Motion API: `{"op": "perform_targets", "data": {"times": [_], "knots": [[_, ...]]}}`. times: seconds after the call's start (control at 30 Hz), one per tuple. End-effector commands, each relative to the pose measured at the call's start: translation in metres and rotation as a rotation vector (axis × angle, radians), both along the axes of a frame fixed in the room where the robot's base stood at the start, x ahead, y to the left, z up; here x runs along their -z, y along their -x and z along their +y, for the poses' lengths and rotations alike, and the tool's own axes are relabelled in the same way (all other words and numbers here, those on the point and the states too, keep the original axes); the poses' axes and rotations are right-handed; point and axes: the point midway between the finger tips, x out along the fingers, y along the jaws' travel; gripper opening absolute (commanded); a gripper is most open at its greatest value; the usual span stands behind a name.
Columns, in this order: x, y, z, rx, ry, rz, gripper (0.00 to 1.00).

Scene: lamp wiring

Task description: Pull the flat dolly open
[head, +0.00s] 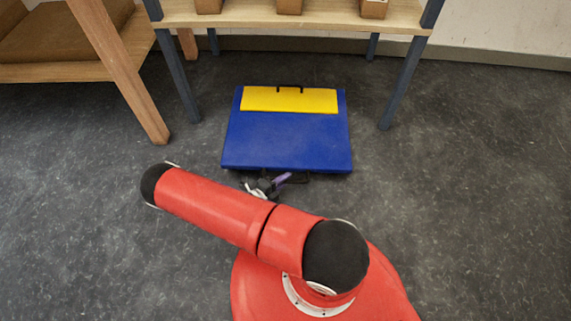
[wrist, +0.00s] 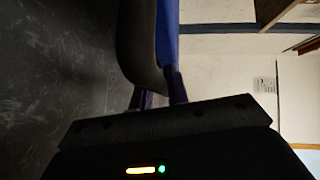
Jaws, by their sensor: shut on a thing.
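The flat dolly (head: 287,140) is a low blue slab on the floor, with a yellow panel (head: 289,99) across its far part. Its blue side also shows as a strip in the wrist view (wrist: 167,32). A dark curved handle (wrist: 138,45) on its near edge runs in between my fingers. My gripper (head: 276,182), with purple fingers, is at the middle of the dolly's near edge; in the wrist view the gripper (wrist: 160,92) is shut on the handle. My red arm hides part of the wrist in the head view.
A wooden shelf table (head: 330,17) with grey legs and several small boxes stands over the dolly's far end. A wooden bench (head: 80,72) is at the left. The grey floor (head: 470,190) is clear on the right and around my base.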

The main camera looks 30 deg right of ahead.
Motion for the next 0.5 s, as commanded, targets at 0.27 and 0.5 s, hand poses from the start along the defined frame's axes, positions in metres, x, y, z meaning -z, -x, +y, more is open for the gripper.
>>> {"op": "perform_targets", "data": {"times": [0.27, 0.5], "knots": [[0.000, 0.015, 0.009, 0.002, -0.001, -0.001, 0.00], [0.001, 0.015, 0.009, 0.002, -0.001, -0.001, 0.00]]}}
